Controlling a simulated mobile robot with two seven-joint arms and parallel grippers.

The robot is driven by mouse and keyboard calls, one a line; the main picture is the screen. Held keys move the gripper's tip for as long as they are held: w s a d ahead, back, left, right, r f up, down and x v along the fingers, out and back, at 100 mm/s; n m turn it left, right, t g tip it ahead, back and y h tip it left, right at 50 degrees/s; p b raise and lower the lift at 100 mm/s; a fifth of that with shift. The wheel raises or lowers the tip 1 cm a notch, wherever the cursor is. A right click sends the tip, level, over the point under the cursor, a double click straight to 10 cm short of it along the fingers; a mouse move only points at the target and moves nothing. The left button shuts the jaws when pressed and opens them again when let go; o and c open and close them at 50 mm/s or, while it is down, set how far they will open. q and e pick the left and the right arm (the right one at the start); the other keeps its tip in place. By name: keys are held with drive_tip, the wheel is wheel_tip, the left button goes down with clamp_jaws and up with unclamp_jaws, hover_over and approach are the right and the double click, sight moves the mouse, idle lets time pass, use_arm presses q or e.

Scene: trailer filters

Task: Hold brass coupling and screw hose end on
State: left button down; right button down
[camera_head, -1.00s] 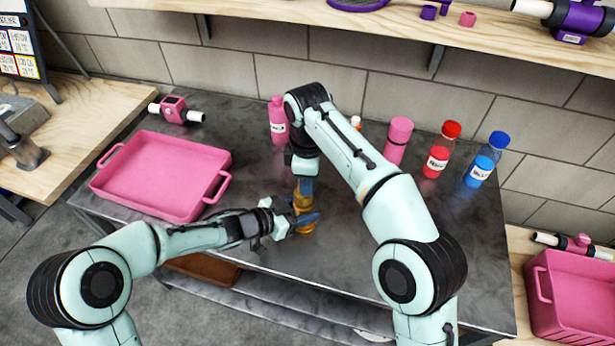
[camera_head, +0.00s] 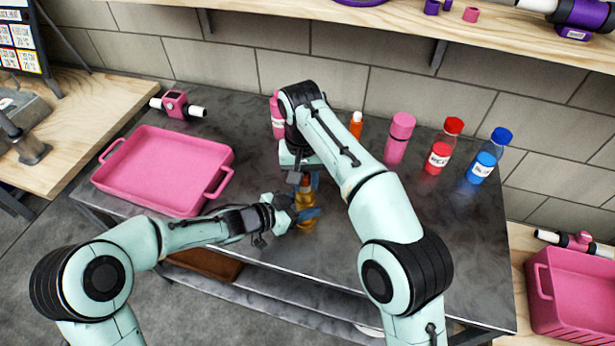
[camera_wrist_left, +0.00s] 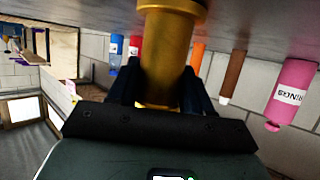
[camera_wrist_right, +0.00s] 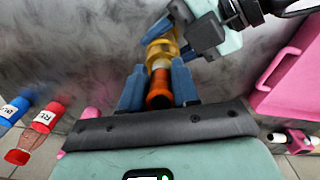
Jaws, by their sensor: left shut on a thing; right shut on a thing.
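The brass coupling (camera_head: 306,221) stands upright near the front middle of the table. My left gripper (camera_head: 304,214) is shut around it from the left; it also fills the left wrist view (camera_wrist_left: 165,55). My right gripper (camera_head: 306,181) points down just above it. It is shut on the orange-brown hose end (camera_wrist_right: 159,92), which lines up with the coupling (camera_wrist_right: 158,48) in the right wrist view. The hose end appears to meet the coupling's top. Any thread between them is hidden, so I cannot tell how far it is on.
A pink tray (camera_head: 160,170) lies at the left, with a pink-and-white filter piece (camera_head: 177,105) behind it. Bottles stand along the back: pink (camera_head: 399,138), orange (camera_head: 356,125), red (camera_head: 443,147), blue (camera_head: 488,158). The table's right front is clear.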

drive_tip(key=m, duration=0.4)
drive_tip(key=shift+w+a+m, duration=0.1)
drive_tip(key=shift+a+m, duration=0.1)
drive_tip(key=shift+m, duration=0.2)
drive_tip(key=m, duration=0.4)
drive_tip(key=shift+w+a+m, duration=0.1)
drive_tip(key=shift+a+m, duration=0.05)
drive_tip(key=shift+m, duration=0.15)
drive_tip(key=m, duration=0.4)
drive_tip(key=shift+w+a+m, duration=0.1)
drive_tip(key=shift+w+m, duration=0.05)
drive_tip(key=shift+m, duration=0.25)
drive_tip(key=m, duration=0.4)
drive_tip(key=shift+w+y, duration=0.15)
drive_tip(key=shift+y, duration=0.15)
drive_tip(key=m, duration=0.7)
drive_tip(key=shift+w, duration=0.25)
drive_tip(key=m, duration=0.5)
drive_tip(key=shift+d+f+m, duration=0.2)
drive_tip(key=shift+d+m, duration=0.05)
drive_tip(key=shift+m, duration=0.15)
drive_tip(key=shift+w+r+m, duration=0.1)
drive_tip(key=shift+r+m, duration=0.05)
drive_tip(key=shift+m, duration=0.65)
